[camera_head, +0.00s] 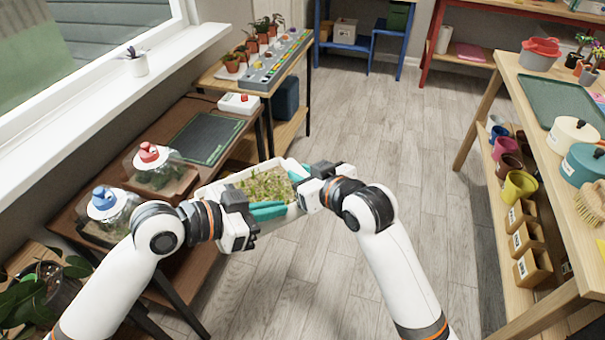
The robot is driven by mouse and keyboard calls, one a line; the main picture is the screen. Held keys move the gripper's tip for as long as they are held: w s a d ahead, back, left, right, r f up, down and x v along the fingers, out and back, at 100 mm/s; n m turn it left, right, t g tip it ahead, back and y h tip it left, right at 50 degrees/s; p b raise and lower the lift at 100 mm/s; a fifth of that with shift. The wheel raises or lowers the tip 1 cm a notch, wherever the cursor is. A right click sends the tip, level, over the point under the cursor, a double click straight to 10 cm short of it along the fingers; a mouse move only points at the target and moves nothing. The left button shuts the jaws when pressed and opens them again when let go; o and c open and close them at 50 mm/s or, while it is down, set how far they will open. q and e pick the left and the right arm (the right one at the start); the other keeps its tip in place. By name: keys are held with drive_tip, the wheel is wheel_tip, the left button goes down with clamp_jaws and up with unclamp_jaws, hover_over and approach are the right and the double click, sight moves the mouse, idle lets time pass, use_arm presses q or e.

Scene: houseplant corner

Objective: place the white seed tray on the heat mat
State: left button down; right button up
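The white seed tray (276,222), filled with small green seedlings, is held in the air between my two grippers, just off the right side of the brown table. It looks roughly level. My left gripper (267,211) has its teal fingers at the tray's near side and appears shut on it. My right gripper (295,169) has its teal fingers at the tray's far right side and appears shut on it too. The fingertips are partly hidden. The heat mat (207,137), dark with a green edge, lies bare on the brown table, up and left of the tray.
A white control box (239,103) with a red button sits behind the mat. Red-capped (150,152) and blue-capped (103,197) clear domes stand on the brown table (177,112) left of the tray. A wooden bench (540,113) stands at the right. The floor between is clear.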

use_arm(q)
drive_tip(key=shift+r, duration=0.1)
use_arm(e)
drive_tip(key=shift+s+a, duration=0.15)
drive_tip(key=shift+a, duration=0.1)
clamp_jaws()
use_arm(q)
drive_tip(key=c, duration=1.6)
unclamp_jaws()
use_arm(e)
drive_tip(key=shift+r, duration=0.1)
use_arm(q)
drive_tip(key=shift+o, duration=0.3)
drive_tip(key=shift+a, duration=0.1)
use_arm(e)
drive_tip(key=shift+d, duration=0.1)
